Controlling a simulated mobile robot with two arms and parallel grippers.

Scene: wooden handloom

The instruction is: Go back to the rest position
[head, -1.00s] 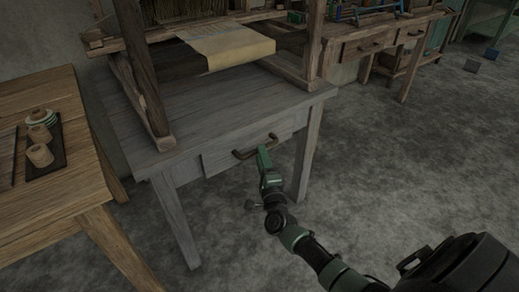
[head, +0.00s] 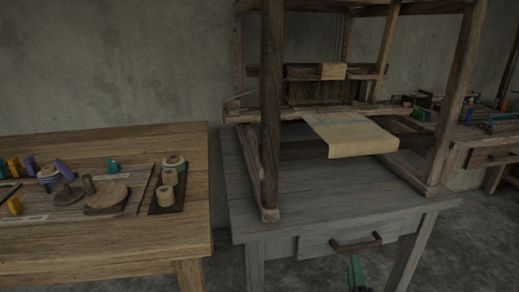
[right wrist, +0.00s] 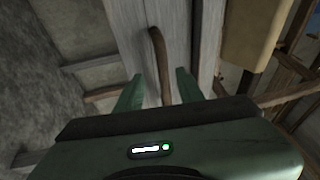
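The wooden handloom (head: 271,110) stands on a grey table (head: 330,212), with a beige cloth (head: 350,135) on it. The table's drawer (head: 318,246) has a curved brown handle (head: 357,245). My right gripper (head: 356,270) shows only as a green tip at the bottom edge, just below the handle. In the right wrist view the right gripper (right wrist: 159,88) is open, with its two green fingers apart. The handle (right wrist: 160,62) lies in line with the gap between them; I cannot tell whether it touches them. My left gripper is not in view.
Another table with a drawer (head: 494,156) stands at far right. A gap separates the left table from the grey one.

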